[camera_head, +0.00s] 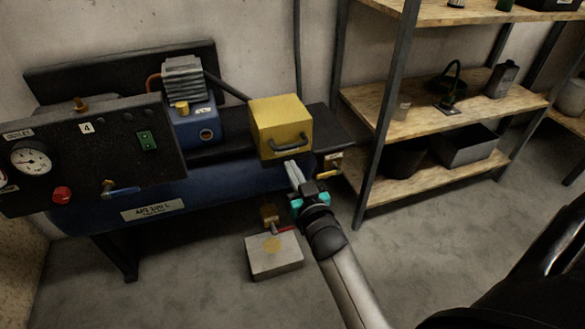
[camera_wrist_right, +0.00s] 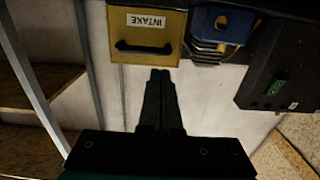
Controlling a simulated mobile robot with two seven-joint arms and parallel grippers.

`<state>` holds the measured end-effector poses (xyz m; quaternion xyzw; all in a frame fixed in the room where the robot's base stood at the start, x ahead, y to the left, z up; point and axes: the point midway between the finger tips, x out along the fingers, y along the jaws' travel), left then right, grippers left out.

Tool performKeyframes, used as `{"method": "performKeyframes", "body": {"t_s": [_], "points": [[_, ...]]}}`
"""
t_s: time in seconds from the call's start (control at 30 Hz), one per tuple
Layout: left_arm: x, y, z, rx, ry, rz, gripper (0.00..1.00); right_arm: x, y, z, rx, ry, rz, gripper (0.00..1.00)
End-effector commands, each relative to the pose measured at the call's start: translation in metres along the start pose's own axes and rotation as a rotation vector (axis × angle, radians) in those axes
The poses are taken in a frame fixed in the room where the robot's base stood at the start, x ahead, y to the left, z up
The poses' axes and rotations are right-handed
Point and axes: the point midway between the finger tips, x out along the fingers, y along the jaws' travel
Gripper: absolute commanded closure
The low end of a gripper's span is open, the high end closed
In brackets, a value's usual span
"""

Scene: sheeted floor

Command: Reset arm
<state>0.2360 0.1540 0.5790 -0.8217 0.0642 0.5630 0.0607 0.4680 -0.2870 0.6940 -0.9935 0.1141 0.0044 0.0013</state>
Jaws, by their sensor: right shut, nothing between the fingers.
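My right gripper (camera_head: 292,172) is in front of the air compressor, just below the yellow box (camera_head: 280,122) with a dark handle. Its fingers are together and nothing shows between them. In the right wrist view the closed fingers (camera_wrist_right: 161,75) point at the lower edge of the yellow intake box (camera_wrist_right: 145,38), whose label reads INTAKE. I cannot tell whether the fingertips touch the box. My left gripper is in neither view.
The compressor's blue tank (camera_head: 170,195) and black panel (camera_head: 90,150) with gauge, red button and lever fill the left. A grey block (camera_head: 273,257) with a brass fitting sits on the floor below. Wooden shelves (camera_head: 440,115) stand at the right. Floor is open at the front left.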

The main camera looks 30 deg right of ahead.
Motion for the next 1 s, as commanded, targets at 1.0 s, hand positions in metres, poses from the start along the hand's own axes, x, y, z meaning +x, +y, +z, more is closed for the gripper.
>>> {"method": "performKeyframes", "body": {"t_s": [1.0], "points": [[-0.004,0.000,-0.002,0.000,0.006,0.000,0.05,-0.154,-0.047,0.100,-0.171,-0.836,-0.122,1.00]]}}
